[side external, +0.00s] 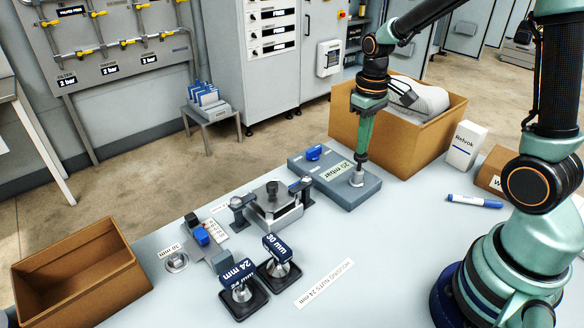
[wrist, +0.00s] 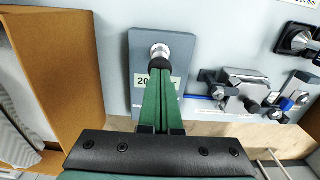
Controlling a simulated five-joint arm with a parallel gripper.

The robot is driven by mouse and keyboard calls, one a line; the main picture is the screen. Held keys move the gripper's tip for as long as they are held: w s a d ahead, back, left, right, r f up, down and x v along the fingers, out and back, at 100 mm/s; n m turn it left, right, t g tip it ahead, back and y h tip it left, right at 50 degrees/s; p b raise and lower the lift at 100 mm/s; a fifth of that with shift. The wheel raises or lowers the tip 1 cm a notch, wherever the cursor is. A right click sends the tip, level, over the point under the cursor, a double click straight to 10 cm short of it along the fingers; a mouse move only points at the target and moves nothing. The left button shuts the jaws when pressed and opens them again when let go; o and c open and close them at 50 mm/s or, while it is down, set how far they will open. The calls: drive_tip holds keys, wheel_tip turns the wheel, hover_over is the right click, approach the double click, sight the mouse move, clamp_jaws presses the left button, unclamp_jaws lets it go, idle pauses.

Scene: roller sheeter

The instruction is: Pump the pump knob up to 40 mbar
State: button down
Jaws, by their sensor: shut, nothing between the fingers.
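The pump unit (side external: 334,190) is a flat blue-grey box on the table, with a display (side external: 339,170) that reads 20 mbar. The metal pump knob (side external: 357,181) stands on its near right part. My gripper (side external: 361,160) is shut and empty, pointing down with its tips at the top of the knob. In the wrist view my gripper (wrist: 159,66) has its dark tips against or just over the round knob (wrist: 159,51); I cannot tell if they touch. A blue valve handle (side external: 313,153) sits at the far end of the unit. The gripper partly covers the display in the wrist view.
A cardboard box (side external: 425,140) with a white item stands close behind my gripper. A clamp-like metal device (side external: 273,207) is left of the pump. Labelled 24 mm and 30 mm tools (side external: 240,280) stand at the front. A blue marker (side external: 474,201) lies right; the table between is clear.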

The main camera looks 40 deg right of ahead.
sight(362, 157)
drive_tip(key=shift+f, duration=1.75)
drive_tip(key=shift+s+f, duration=0.1)
drive_tip(key=shift+f, duration=0.3)
idle(0.7)
drive_tip(key=shift+r, duration=3.35)
drive_tip(key=shift+r, duration=0.1)
